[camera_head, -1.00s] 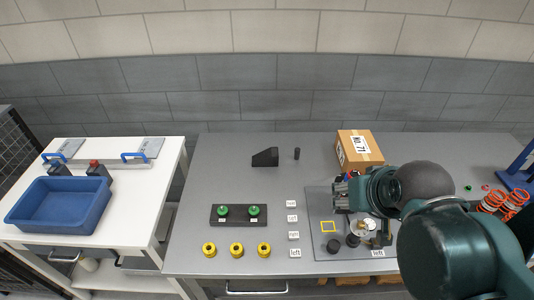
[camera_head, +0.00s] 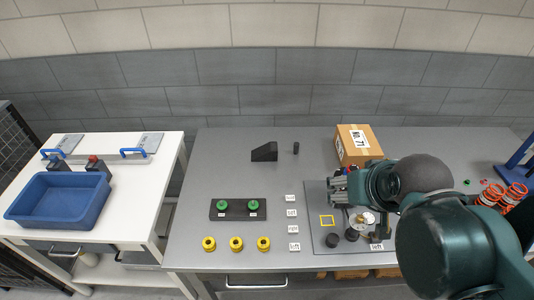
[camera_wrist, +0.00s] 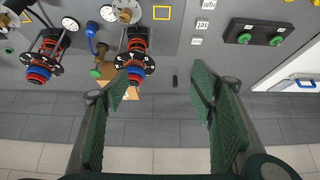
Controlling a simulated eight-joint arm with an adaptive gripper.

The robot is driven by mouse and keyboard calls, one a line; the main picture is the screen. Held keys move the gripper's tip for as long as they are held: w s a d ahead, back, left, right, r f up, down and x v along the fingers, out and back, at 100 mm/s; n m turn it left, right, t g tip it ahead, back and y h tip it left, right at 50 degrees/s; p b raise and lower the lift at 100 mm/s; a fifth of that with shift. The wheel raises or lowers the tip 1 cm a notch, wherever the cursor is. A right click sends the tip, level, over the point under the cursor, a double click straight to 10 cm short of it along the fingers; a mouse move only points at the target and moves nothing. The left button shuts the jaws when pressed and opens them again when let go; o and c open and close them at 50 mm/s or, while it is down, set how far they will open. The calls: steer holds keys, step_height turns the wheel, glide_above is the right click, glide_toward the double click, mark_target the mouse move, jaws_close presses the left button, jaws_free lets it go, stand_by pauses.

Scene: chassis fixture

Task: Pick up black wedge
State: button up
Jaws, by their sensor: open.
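The black wedge (camera_head: 265,152) rests on the back middle part of the grey table, its sloped side to the left. My gripper (camera_head: 338,190) is above the right part of the table, to the right of the wedge and nearer the front, well apart from it. In the wrist view my gripper (camera_wrist: 160,78) is open, with its two green finger pads spread wide and nothing between them. The wedge does not show in the wrist view; the right finger may hide it.
A small black cylinder (camera_head: 296,147) stands just right of the wedge. A cardboard box (camera_head: 360,143) is farther right. A black block with green knobs (camera_head: 238,209) and several yellow rings (camera_head: 236,243) lie in front. The table around the wedge's left is clear.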

steer(key=w+r, duration=0.1)
steer(key=w, duration=0.1)
steer(key=m+g+p, duration=0.6)
steer(key=m+g, duration=0.1)
steer(key=m, duration=1.1)
glide_above(267, 148)
steer(key=f, duration=1.6)
steer(key=shift+s+d+f, duration=0.15)
steer(key=shift+s+d, duration=0.05)
steer(key=shift+w+a+f, duration=0.2)
steer(key=shift+a+f, duration=0.1)
steer(key=shift+f, duration=0.3)
steer(key=shift+f, duration=1.3)
